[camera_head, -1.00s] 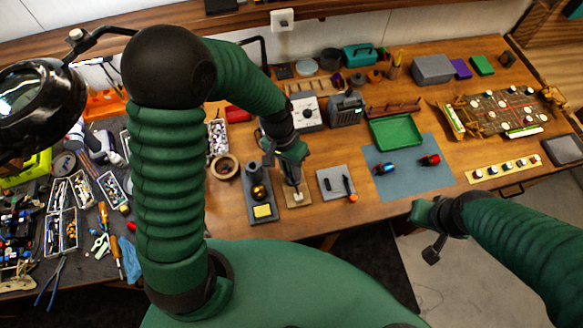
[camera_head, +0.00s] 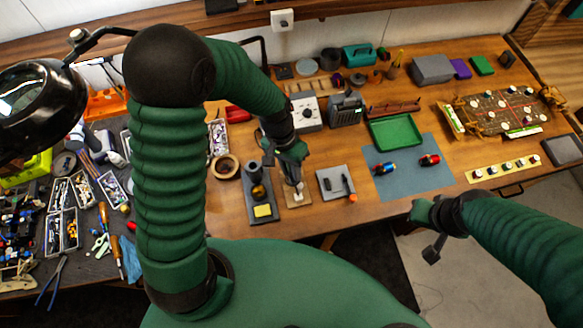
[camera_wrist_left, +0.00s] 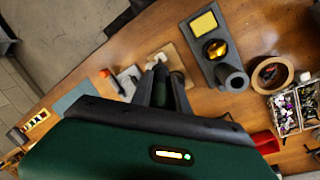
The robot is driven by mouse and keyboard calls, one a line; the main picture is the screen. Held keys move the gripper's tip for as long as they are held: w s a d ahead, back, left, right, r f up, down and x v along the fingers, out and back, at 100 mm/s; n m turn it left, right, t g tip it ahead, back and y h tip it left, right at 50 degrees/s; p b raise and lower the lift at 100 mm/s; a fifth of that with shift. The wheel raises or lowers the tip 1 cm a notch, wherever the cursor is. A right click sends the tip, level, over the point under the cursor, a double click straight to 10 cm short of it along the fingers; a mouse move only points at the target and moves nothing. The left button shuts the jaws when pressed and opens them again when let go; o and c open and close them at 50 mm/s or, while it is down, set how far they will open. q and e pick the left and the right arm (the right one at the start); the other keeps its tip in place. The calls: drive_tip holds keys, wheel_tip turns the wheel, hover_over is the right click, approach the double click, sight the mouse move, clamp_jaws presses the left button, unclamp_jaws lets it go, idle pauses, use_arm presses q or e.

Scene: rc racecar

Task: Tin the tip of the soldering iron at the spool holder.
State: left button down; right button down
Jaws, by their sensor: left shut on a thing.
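My left gripper (camera_head: 293,172) is shut, pointing down over the spool holder (camera_head: 299,197), a small wooden base with a pale upright part. The thing in its jaws, seemingly the soldering iron, is mostly hidden by the fingers, and I cannot make out its tip or whether it touches the solder. In the left wrist view the shut fingers (camera_wrist_left: 163,88) reach toward the same wooden base (camera_wrist_left: 178,62). The dark iron stand (camera_head: 264,212), with a yellow sponge and a brass ball, is just left of the holder. My right gripper (camera_head: 428,228) hangs off the table's front edge; its jaws are unclear.
A grey pad (camera_head: 331,187) with a dark tool lies right of the holder. A tape roll (camera_head: 225,168) lies left behind the stand. A blue mat (camera_head: 412,178) and a green tray (camera_head: 394,132) are farther right. A magnifier lamp (camera_head: 40,100) hangs at left.

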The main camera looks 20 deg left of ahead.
idle(0.6)
use_arm(q)
drive_tip(key=p+v, duration=0.4)
drive_tip(key=d+p+v, duration=0.1)
drive_tip(key=v, duration=0.1)
drive_tip(key=shift+s+r+p, duration=0.15)
drive_tip(key=shift+s+p, duration=0.05)
drive_tip(key=shift+p, duration=0.2)
idle(1.4)
